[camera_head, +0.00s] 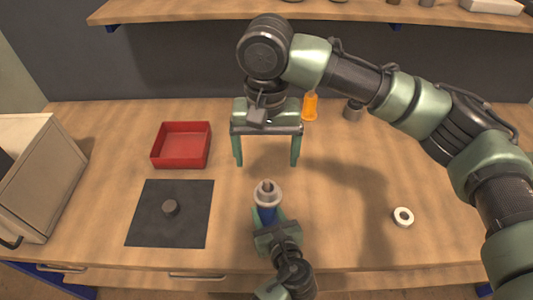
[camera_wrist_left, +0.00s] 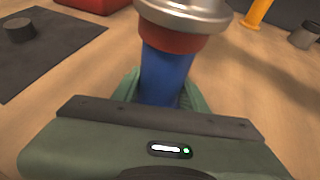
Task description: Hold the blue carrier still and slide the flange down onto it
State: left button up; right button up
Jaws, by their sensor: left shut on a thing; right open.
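The blue carrier (camera_head: 267,214) stands upright at the front middle of the table. My left gripper (camera_head: 266,222) is shut on it; the wrist view also shows the blue body (camera_wrist_left: 165,75) between the green fingers. A silver-grey flange (camera_head: 267,196) sits at the top of the carrier. In the left wrist view, a rust-red band (camera_wrist_left: 172,38) lies between the flange (camera_wrist_left: 185,12) and the blue body. My right gripper (camera_head: 267,158) is open and empty, fingers spread wide and pointing down, behind the flange in the picture and apart from it.
A red tray (camera_head: 182,165) and a dark mat (camera_head: 145,226) with a dark knob (camera_head: 170,208) are at left. A white ring (camera_head: 403,217) lies at right. An orange bottle-like object (camera_head: 310,107) and a grey cylinder (camera_head: 353,111) stand behind. A box stands far left.

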pick_arm(q)
jog(key=o, duration=1.4)
jog(key=shift+s, duration=0.1)
